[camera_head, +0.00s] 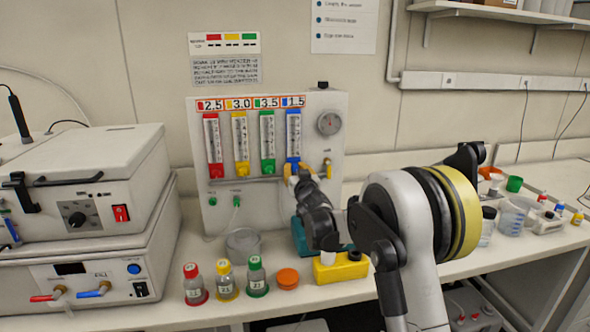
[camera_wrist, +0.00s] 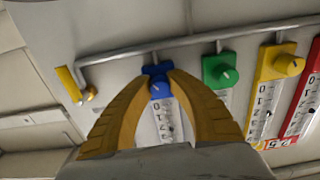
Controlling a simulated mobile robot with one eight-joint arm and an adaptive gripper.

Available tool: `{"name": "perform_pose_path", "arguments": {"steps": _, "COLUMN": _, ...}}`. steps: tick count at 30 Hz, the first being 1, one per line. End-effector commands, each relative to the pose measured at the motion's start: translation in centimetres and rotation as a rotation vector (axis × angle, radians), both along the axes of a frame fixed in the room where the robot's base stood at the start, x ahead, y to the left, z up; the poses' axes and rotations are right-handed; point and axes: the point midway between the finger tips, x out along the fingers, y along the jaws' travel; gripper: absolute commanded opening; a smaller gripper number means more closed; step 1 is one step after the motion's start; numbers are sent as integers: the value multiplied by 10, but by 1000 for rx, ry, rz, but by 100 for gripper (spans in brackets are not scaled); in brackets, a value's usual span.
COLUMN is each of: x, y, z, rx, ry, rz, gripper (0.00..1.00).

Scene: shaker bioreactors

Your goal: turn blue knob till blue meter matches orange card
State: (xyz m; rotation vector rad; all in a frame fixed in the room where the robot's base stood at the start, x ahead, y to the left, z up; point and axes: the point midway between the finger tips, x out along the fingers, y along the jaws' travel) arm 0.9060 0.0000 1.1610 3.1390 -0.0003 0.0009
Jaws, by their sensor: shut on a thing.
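The panel (camera_head: 220,215) stands on the bench with several tube meters. The blue meter (camera_head: 293,132) is the rightmost; it also shows in the wrist view (camera_wrist: 165,122), where the picture is turned over. Above it the orange card (camera_head: 292,101) reads 1.5. The blue knob (camera_wrist: 160,88) sits at the meter's lower end. My gripper (camera_wrist: 158,74) is shut on the blue knob, with one yellow finger on each side of it. In the head view my gripper (camera_head: 296,171) covers most of the knob. The exact float level is too small to tell.
The green knob (camera_wrist: 221,72) and yellow knob (camera_wrist: 288,64) sit beside the blue one. A yellow valve lever (camera_wrist: 72,86) is on its other side. A metal rail (camera_wrist: 200,38) runs along the panel near the fingertips. Capped bottles (camera_head: 226,281) stand on the bench.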

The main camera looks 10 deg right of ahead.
Motion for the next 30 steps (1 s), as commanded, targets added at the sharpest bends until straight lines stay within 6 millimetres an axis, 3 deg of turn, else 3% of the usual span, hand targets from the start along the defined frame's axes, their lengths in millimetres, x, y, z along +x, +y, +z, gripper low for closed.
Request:
{"name": "perform_pose_path", "arguments": {"steps": 8, "x": 0, "y": 0, "z": 0, "rx": -80, "ry": 1, "rz": -1, "gripper": 0}}
{"name": "perform_pose_path", "arguments": {"steps": 30, "x": 0, "y": -1, "z": 0, "rx": -563, "ry": 1, "rz": -1, "gripper": 0}}
